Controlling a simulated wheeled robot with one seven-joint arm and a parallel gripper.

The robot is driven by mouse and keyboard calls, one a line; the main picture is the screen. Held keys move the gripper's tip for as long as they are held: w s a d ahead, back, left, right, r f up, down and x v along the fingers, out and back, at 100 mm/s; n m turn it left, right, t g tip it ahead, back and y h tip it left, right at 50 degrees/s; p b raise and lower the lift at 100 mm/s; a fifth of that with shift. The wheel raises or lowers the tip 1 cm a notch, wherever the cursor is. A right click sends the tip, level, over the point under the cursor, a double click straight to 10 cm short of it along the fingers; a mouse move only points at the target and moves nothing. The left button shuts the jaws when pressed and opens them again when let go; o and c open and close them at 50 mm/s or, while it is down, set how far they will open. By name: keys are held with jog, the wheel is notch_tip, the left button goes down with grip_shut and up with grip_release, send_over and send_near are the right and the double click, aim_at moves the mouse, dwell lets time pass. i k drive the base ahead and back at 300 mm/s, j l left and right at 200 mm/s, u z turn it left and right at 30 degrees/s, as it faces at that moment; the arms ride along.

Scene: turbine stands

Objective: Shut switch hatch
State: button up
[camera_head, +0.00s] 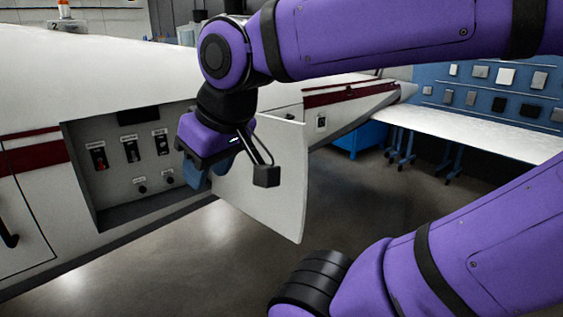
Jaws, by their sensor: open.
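The switch hatch (285,185) is a white panel standing open. It swings out from the right side of a grey recessed switch box (115,205) in the white turbine body. Several switches with labels show inside the box, among them a red one (99,157). The hatch's hinge side is partly hidden behind my gripper.
A white wing-like table (470,130) on blue stands extends at the right. A blue wall board (490,90) with several small panels is behind it. A closed panel with a dark handle (8,228) is at the far left. The floor (190,265) below the hatch is clear.

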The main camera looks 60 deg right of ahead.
aim_at(282, 209)
jog(key=k+l+u, duration=0.1)
jog(key=l, duration=0.35)
jog(key=k+l+u, duration=0.15)
jog(key=l, duration=0.3)
jog(key=l+u, duration=0.1)
jog(key=l, duration=0.3)
jog(key=k+l+u, duration=0.1)
jog(key=l, duration=0.35)
jog(key=k+l+u, duration=0.15)
jog(key=l, duration=0.25)
jog(key=l+u, duration=0.1)
jog(key=l, duration=0.55)
jog(key=k+l+u, duration=0.15)
jog(key=l, duration=0.5)
jog(key=k, duration=0.4)
jog(key=k+l+z, duration=0.25)
jog(key=l, duration=0.1)
